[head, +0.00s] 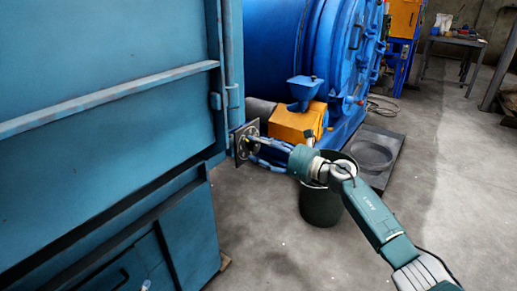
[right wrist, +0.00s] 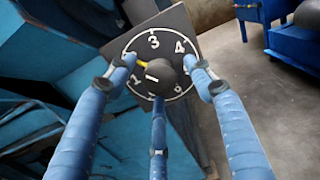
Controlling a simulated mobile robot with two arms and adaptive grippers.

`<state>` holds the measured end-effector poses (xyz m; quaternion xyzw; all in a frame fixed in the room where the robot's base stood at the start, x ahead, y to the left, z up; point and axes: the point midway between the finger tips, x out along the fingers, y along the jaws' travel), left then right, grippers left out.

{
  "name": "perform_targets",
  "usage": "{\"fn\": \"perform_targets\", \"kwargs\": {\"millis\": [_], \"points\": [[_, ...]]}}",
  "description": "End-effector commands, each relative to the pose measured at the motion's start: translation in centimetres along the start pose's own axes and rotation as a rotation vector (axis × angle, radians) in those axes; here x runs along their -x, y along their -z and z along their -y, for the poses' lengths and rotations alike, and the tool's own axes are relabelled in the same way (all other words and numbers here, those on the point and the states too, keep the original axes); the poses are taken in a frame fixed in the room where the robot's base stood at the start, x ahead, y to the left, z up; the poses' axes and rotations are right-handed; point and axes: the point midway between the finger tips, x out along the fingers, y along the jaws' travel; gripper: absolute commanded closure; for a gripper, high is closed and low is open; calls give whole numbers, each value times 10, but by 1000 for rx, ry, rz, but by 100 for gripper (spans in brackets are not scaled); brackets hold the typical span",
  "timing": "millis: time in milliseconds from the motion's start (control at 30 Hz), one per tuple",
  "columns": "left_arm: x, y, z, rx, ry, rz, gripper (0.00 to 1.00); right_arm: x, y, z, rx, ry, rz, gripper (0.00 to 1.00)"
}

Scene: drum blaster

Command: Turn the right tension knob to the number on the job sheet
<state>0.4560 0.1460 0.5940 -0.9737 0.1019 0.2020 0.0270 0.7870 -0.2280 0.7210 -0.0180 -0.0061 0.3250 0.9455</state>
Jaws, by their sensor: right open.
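The right tension knob (right wrist: 162,74) is dark and round, at the middle of a black dial plate (right wrist: 178,18) with white numbers; 3 and 4 read clearly at the top. A yellow pointer (right wrist: 140,64) points to the upper left, toward a spot hidden by a finger. In the head view the plate (head: 240,151) is on the edge of the blue-green machine. My right gripper (head: 258,143) is open, its three blue fingers spread around the knob in the right wrist view. I cannot tell whether they touch it. My left gripper and the job sheet are not in view.
The large blue-green cabinet (head: 100,60) fills the left. A blue drum machine (head: 270,35) with an orange motor cover (head: 297,122) stands behind. A dark bin (head: 320,207) stands below my right arm. The floor at right is mostly clear. A workbench (head: 460,40) is far back.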

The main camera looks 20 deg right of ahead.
Motion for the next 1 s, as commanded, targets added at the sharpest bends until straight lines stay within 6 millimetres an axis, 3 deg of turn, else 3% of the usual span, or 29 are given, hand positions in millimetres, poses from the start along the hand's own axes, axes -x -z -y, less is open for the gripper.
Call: {"fn": "perform_targets", "kwargs": {"millis": [367, 500, 600, 900, 1000], "points": [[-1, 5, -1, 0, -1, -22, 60, -6, 0, 0, 0, 0, 0, 49], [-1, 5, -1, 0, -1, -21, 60, -6, 0, 0, 0, 0, 0, 77], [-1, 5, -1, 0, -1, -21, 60, -6, 0, 0, 0, 0, 0, 92], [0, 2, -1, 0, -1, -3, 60, -6, -1, 0, -26, 0, 0, 92], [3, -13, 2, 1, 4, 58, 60, -6, -2, 0, -64, 0, 0, 92]]}}
